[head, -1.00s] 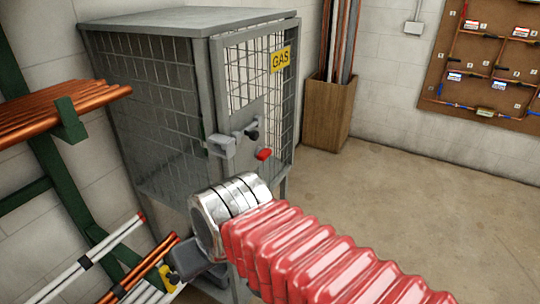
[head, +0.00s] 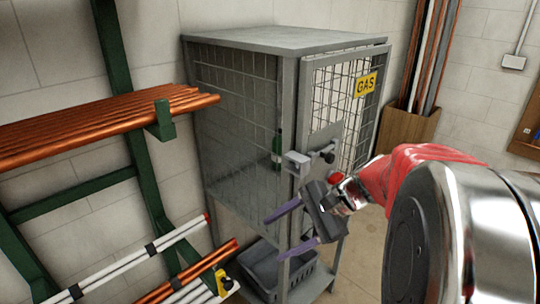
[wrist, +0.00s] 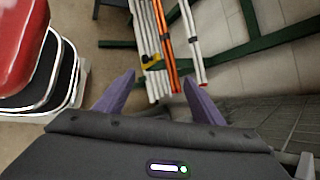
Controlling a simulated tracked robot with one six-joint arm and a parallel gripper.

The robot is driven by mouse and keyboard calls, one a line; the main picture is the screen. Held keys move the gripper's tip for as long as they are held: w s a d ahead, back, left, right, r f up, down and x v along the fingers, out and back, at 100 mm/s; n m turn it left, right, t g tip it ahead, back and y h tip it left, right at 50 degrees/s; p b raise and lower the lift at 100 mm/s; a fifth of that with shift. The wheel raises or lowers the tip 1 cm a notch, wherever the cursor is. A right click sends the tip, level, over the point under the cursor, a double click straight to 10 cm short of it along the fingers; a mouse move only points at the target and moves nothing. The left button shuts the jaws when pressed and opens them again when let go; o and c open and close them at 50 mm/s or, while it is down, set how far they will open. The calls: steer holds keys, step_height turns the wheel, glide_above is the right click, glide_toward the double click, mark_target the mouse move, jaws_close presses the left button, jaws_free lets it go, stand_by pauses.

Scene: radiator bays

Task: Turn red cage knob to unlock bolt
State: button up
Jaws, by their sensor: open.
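The grey mesh gas cage (head: 240,150) stands in the middle of the head view, its door at the right with a yellow GAS sign (head: 366,85). The red knob (head: 336,178) shows only as a small red patch on the door, mostly hidden by my wrist. A dark knob (head: 328,154) and a grey lock box (head: 297,162) sit just above it. My gripper (head: 275,238) is open and empty in front of the cage, below the lock box, with its purple fingers pointing left. In the wrist view my gripper (wrist: 158,80) faces pipes and floor; the knob is not there.
Copper pipes (head: 95,125) lie on a green rack at the left, with white pipes (head: 135,258) lower down. A grey crate (head: 270,270) sits under the cage. A wooden bin (head: 405,138) of long pipes stands right of the cage. A green bottle (head: 277,148) is inside.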

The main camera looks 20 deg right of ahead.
steer(key=w+d+m+t+y, duration=0.1)
steer(key=w+d+m+t, duration=0.2)
steer(key=d, duration=0.4)
steer(key=w+d+m+t+y, duration=0.1)
steer(key=d+m+t, duration=0.2)
steer(key=d+m, duration=0.35)
steer(key=m+t+h, duration=0.4)
steer(key=m+t, duration=0.2)
glide_toward(340, 179)
steer(key=v, duration=0.5)
steer(key=shift+w+f, duration=0.15)
steer(key=shift+w, duration=0.1)
steer(key=shift+a, duration=0.1)
steer(key=x, duration=1.4)
steer(key=shift+s, duration=0.1)
steer(key=shift+c, duration=0.5)
steer(key=c, duration=0.9)
